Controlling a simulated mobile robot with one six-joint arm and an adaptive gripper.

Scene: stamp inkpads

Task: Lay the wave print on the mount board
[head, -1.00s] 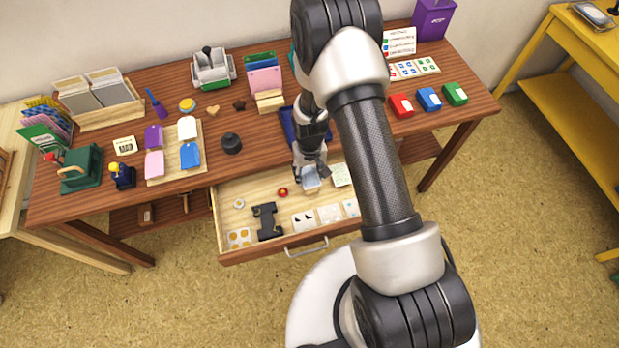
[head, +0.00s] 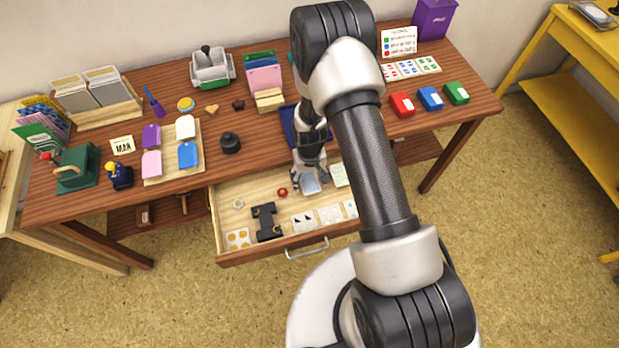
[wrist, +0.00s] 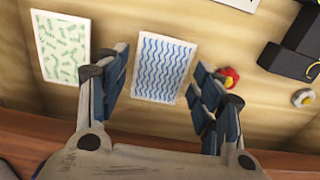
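The wave print is a pale sheet with blue wavy lines, lying flat in the open drawer; it shows in the wrist view (wrist: 163,68) and small and partly covered in the head view (head: 310,184). My gripper (wrist: 160,78) is open and empty above the drawer, its fingers on either side of the print in the wrist view, apart from it. In the head view my gripper (head: 310,180) hangs over the drawer. I cannot tell which thing is the mount board; a dark blue flat thing (head: 289,124) on the table is partly hidden behind my arm.
The open drawer (head: 226,215) also holds a green-patterned sheet (wrist: 62,48), a red round piece (wrist: 230,77), a black block (head: 265,222) and several cards. The table's brown edge runs close below my fingers in the wrist view. Colored inkpads (head: 430,98) stand at the table's right.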

